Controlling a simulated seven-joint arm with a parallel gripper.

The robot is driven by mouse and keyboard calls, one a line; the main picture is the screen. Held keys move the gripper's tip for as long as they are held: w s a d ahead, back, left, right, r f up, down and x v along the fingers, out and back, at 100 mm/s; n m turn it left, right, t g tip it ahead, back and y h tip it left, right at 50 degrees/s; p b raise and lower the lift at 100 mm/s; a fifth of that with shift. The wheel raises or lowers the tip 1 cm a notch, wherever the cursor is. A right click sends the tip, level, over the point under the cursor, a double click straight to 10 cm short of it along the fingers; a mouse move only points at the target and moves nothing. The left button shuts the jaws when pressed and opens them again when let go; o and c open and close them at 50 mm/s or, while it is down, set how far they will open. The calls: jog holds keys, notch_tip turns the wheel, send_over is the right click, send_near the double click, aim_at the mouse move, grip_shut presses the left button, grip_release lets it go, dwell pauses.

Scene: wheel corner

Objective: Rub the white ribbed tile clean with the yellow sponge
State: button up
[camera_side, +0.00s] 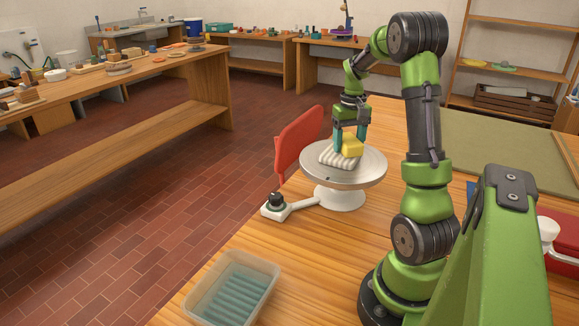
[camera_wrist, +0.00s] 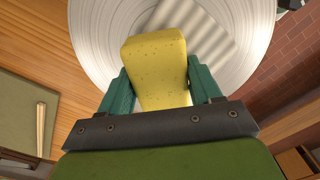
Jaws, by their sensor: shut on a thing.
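The yellow sponge (camera_side: 352,146) is gripped between the teal fingers of my gripper (camera_side: 349,138), which is shut on it. In the wrist view the sponge (camera_wrist: 156,62) sits between the two fingers of my gripper (camera_wrist: 156,88) and hides part of what lies beyond. The white ribbed tile (camera_side: 337,160) lies on the round grey wheel head (camera_side: 368,173). The sponge is over the tile's right part; whether it touches is hard to tell. The tile (camera_wrist: 202,30) also shows beyond the sponge in the wrist view, with no clear marks visible.
A clear tub of water (camera_side: 232,289) stands at the table's front edge. A red panel (camera_side: 297,140) stands left of the wheel, and a white arm with a dark knob (camera_side: 277,203) is in front. A green board (camera_side: 490,150) lies at the right.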

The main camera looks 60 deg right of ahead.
jog(key=shift+d, duration=1.25)
jog(key=shift+r, duration=4.1)
jog(key=w+a+n, duration=0.3)
jog(key=w+a, duration=0.5)
jog(key=a, duration=0.1)
jog(key=w+a+f+n, duration=0.2)
jog(key=a+n, duration=0.1)
jog(key=a, duration=1)
jog(key=w+a+f+n, duration=0.2)
jog(key=a+n, duration=0.1)
jog(key=a, duration=1)
jog(key=shift+w+f, duration=0.2)
